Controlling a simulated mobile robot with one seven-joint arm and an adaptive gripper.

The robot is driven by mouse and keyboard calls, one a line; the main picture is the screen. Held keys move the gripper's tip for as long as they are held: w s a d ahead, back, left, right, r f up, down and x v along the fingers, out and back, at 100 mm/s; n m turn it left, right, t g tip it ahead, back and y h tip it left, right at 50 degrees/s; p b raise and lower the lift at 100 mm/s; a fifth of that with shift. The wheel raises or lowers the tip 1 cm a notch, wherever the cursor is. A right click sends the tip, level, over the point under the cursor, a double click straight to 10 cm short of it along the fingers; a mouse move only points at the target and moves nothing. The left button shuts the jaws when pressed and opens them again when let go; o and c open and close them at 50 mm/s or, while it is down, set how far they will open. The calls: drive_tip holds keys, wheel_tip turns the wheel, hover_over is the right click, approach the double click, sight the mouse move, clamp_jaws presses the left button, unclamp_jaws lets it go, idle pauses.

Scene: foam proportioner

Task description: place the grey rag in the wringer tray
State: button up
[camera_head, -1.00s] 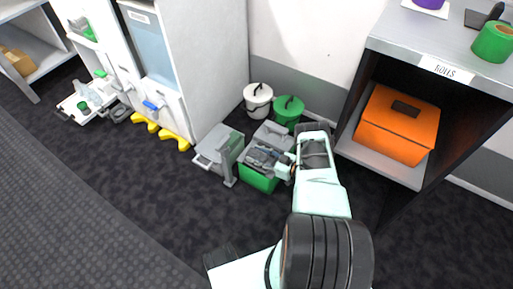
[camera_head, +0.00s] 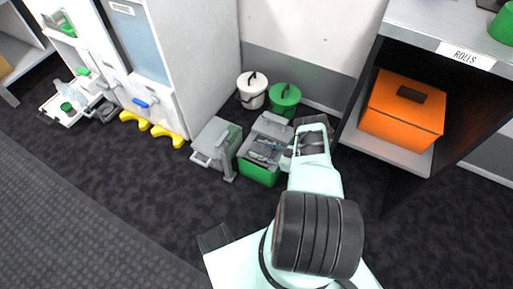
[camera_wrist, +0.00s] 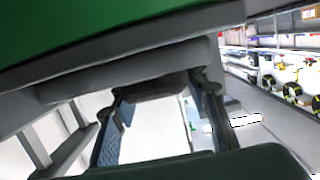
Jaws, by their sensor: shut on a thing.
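My gripper (camera_head: 264,150) reaches leftward over the green bucket (camera_head: 259,174) with its grey top, at the middle of the head view. In the wrist view its two blue-padded fingers stand apart, with a dark grey lump, apparently the grey rag (camera_wrist: 155,88), between their tips. The grey wringer tray (camera_head: 270,128) appears to be the grey top of this bucket; my gripper partly covers it. In the wrist view a grey rim and green wall lie close above the fingers. I cannot tell whether the rag touches the tray.
A grey box with a handle (camera_head: 213,140) stands just left of the bucket. A white bucket (camera_head: 251,91) and a green bucket (camera_head: 284,98) stand behind by the wall. A shelf with an orange box (camera_head: 402,110) is at right. Dark carpet lies open at left front.

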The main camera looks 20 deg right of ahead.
drive_tip(key=o, duration=1.3)
drive_tip(key=shift+f, duration=0.1)
drive_tip(key=shift+c, duration=0.2)
drive_tip(key=p+v, duration=0.1)
drive_tip(key=v, duration=0.6)
drive_tip(key=shift+s+d, duration=0.2)
drive_tip(key=shift+s, duration=0.05)
drive_tip(key=shift+r+p, duration=0.25)
drive_tip(key=shift+p, duration=0.05)
